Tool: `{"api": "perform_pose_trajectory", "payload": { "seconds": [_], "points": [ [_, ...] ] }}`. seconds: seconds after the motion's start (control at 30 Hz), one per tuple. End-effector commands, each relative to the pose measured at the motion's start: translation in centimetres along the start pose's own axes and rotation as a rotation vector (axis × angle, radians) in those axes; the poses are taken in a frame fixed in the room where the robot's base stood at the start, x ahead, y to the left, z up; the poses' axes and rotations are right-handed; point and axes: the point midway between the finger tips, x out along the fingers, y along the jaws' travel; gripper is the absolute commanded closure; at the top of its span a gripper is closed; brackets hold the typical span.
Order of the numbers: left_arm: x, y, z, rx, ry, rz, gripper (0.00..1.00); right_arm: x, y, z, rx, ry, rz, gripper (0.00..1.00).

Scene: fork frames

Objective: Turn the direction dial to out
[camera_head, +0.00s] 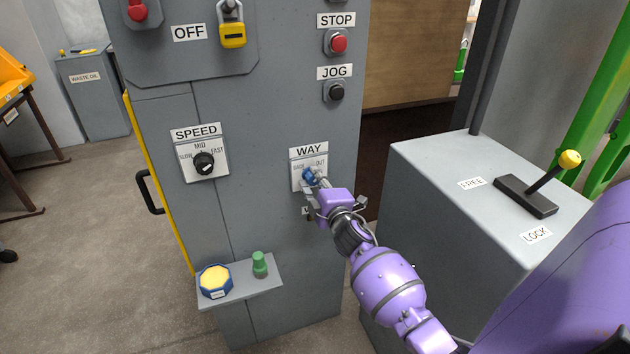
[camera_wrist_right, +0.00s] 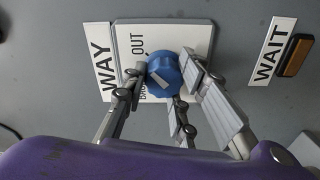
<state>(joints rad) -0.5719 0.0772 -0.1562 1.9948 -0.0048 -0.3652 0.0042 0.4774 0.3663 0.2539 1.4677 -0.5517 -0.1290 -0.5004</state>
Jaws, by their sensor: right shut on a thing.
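The direction dial (camera_head: 308,174) is a blue knob on a white plate under the WAY label, with small lettering including OUT at its upper right. In the right wrist view the blue dial (camera_wrist_right: 165,68) sits between the fingers of my right gripper (camera_wrist_right: 166,80), which is shut on it. A pale pointer mark shows on the knob; I cannot tell exactly which word it points to. In the head view my purple right gripper (camera_head: 314,182) reaches the plate from the lower right and hides part of the dial. My left gripper is not in view.
The SPEED dial (camera_head: 204,162) is left of it on the grey cabinet. The red STOP button (camera_head: 339,44) and black JOG button (camera_head: 337,91) are above. A small shelf (camera_head: 240,277) juts out below. A grey box with a yellow-tipped lever (camera_head: 569,160) stands at right.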

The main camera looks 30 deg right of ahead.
Motion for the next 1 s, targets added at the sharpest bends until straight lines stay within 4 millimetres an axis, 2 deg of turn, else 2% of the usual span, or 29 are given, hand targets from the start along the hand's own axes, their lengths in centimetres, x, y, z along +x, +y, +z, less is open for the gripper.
{"api": "perform_pose_trajectory", "payload": {
  "seconds": [0.03, 0.1, 0.77, 0.87, 1.0],
  "points": [
    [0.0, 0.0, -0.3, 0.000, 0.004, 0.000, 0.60, 0.3, 1.5, -0.3, 0.001, 0.008, 0.023, 0.70],
    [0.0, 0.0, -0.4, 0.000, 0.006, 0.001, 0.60, 0.3, 1.5, -0.3, 0.001, 0.008, 0.022, 0.61],
    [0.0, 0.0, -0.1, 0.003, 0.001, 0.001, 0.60, 0.1, 0.5, -0.1, 0.000, 0.003, 0.008, 0.61],
    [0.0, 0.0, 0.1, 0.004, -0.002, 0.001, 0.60, -0.3, 0.4, -0.1, -0.001, 0.002, 0.006, 0.61],
    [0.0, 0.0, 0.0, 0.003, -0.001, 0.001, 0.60, -2.1, 0.3, 0.0, -0.001, 0.002, 0.005, 0.61]
  ]
}}
